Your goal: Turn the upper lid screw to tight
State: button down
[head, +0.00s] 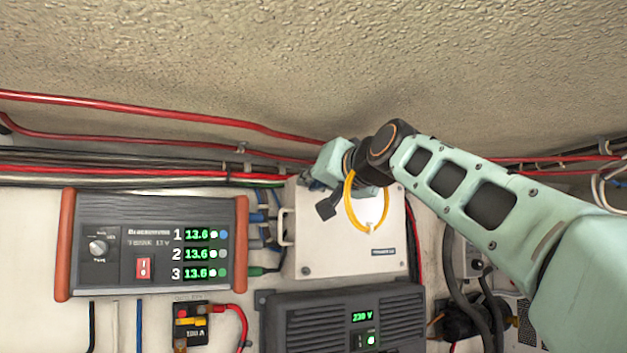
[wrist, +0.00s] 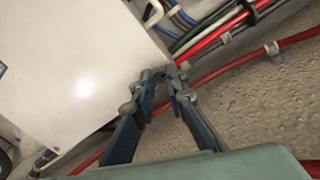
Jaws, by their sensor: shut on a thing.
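The white box (head: 345,255) with its flat lid is on the wall in the middle of the head view. Its pale lid face (wrist: 75,70) fills the left of the wrist view. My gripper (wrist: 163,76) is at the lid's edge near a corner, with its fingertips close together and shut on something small. The upper lid screw itself is hidden by the fingertips, so its angle cannot be read. In the head view my wrist covers the box's upper part and the fingertips are hidden. A small dark dot, perhaps the lower lid screw (head: 305,270), shows at the lid's lower left.
Red cables (head: 150,113) run along the wall just above the box, close to my gripper. A grey charger panel (head: 120,270) stands left, a dark 230 V unit (head: 320,325) below. A yellow loop (head: 350,205) hangs at my wrist, in front of the lid.

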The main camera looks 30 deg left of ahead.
jog(key=shift+m+p, duration=1.8)
jog(key=shift+m, duration=6.4)
jog(key=c, duration=1.9)
grip_release()
jog(key=shift+c, duration=0.2)
